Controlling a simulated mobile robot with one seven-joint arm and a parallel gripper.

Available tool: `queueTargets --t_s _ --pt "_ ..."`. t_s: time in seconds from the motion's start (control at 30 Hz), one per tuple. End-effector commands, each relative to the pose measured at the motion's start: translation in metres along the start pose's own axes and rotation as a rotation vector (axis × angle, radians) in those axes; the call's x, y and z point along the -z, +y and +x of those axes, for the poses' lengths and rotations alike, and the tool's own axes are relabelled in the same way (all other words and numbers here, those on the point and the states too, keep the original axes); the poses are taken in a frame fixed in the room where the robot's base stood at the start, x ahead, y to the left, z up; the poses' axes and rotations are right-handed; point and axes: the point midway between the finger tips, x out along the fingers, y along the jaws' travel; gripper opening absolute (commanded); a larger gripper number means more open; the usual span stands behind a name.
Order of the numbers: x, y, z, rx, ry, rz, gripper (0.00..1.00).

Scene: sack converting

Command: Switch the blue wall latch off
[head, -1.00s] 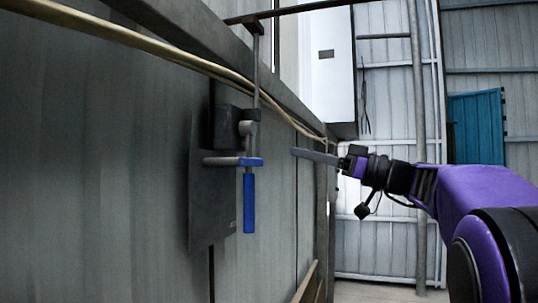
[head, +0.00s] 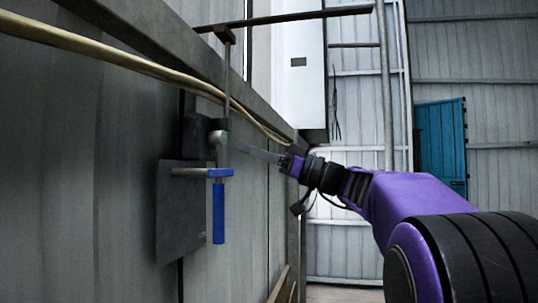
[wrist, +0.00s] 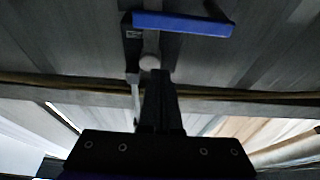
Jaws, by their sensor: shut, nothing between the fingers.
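The blue wall latch (head: 218,210) is on the grey wall, its blue handle hanging straight down from a short bar with a blue end. A dark plate (head: 181,215) sits behind it. In the wrist view the blue handle (wrist: 183,23) lies across the top of the picture, beyond my fingers. My gripper (head: 243,149) is shut and empty. In the head view its fingertips point left, just right of the latch's upper part and above the blue handle. Whether the fingertips touch the latch mechanism cannot be told.
A tan cable (head: 120,62) runs along the wall above the latch. A metal rod (head: 290,17) crosses overhead. A white cabinet (head: 300,85) and a teal door (head: 441,145) stand farther back. Open room lies right of the wall.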

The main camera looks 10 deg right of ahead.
Motion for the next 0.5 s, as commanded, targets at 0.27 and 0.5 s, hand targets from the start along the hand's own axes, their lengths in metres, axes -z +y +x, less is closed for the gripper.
queueTargets --t_s 0.27,0.5 --pt "-0.023 0.000 0.019 -0.001 -0.001 0.003 0.00" --pt "-0.037 0.000 0.014 -0.001 -0.001 0.000 0.00"
